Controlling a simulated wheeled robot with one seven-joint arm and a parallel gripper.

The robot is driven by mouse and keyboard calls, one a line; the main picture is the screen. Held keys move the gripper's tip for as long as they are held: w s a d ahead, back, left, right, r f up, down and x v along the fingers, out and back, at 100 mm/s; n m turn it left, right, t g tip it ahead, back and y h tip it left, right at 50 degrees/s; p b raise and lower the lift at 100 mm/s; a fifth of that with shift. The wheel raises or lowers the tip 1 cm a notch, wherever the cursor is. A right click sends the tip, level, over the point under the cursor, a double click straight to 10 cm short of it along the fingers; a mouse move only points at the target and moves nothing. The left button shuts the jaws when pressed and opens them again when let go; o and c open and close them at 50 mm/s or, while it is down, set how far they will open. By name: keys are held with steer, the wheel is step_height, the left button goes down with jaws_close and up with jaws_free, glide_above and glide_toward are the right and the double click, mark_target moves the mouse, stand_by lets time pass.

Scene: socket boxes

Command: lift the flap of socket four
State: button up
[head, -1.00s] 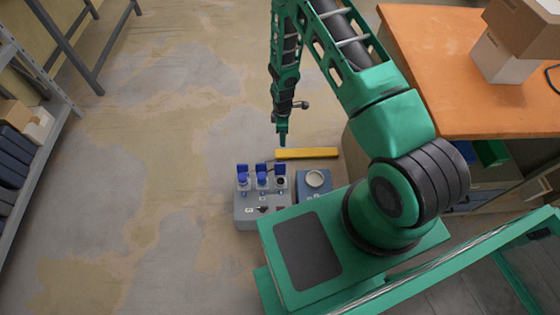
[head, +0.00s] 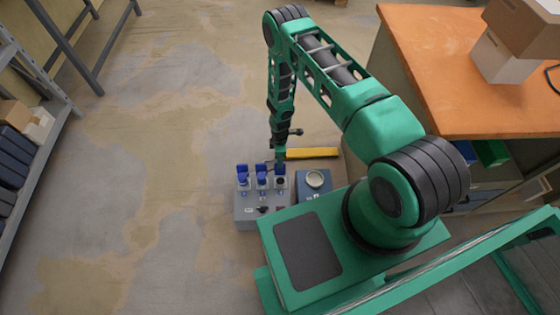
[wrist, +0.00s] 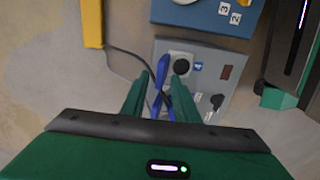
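The grey socket box (head: 248,213) stands on the floor with blue flaps standing up along its top; it also fills the middle right of the wrist view (wrist: 212,60). There a small label 4 (wrist: 198,66) sits beside a dark round socket (wrist: 181,65). The blue flap (wrist: 161,62) beside that socket is seen nearly edge-on and looks raised. My gripper (wrist: 161,76) has its two fingers apart, with the flap showing between them. Whether they touch it I cannot tell. In the head view my gripper (head: 279,161) is low over the box's right-hand socket.
A blue box (head: 314,187) with a round light cap stands right of the grey box. A yellow bar (head: 313,153) lies just behind them. The orange-topped bench (head: 450,85) is at right. The floor at left is clear.

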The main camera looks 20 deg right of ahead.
steer(key=shift+f, duration=0.6)
jaws_close()
stand_by(1.1)
